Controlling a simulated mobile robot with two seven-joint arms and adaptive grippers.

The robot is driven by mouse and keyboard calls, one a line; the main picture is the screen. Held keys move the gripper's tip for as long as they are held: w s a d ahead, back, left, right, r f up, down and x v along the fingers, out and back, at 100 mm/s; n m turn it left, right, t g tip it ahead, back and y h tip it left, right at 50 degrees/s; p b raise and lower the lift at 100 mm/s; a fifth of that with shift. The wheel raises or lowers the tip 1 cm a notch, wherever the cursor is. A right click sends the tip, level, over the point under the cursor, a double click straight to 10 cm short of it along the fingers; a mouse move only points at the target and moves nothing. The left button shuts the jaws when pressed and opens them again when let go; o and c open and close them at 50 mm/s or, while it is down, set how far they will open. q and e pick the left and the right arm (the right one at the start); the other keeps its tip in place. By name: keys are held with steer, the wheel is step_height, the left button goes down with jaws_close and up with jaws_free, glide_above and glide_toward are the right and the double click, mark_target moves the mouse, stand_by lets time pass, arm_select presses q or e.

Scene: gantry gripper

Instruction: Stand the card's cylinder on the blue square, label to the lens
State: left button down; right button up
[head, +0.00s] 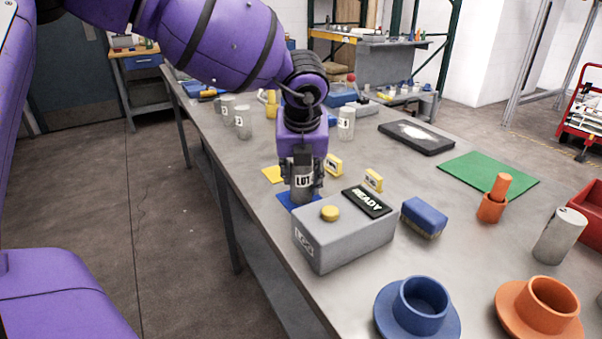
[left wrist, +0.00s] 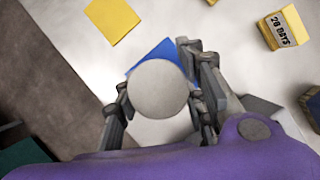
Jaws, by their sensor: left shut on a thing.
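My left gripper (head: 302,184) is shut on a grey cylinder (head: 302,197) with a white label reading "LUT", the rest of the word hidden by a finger. The label faces the head camera. The cylinder is upright over the blue square (head: 284,197), which shows partly around its foot. In the left wrist view the cylinder's round pale top (left wrist: 158,89) sits between the fingers (left wrist: 160,102), with a blue corner (left wrist: 160,50) behind it. Whether its base touches the square I cannot tell. No card is clearly identifiable. My right gripper is not in view.
A grey box (head: 340,245) with a yellow button (head: 330,213) and a "READY" sign (head: 367,201) stands close in front. Other grey cylinders (head: 346,123) stand farther back.

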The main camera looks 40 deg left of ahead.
arm_select(q)
steer(key=c, duration=1.6)
jaws_free()
steer(key=shift+f, duration=0.15)
steer(key=o, duration=0.5)
steer(key=v, duration=1.2)
steer(key=shift+p, duration=0.3)
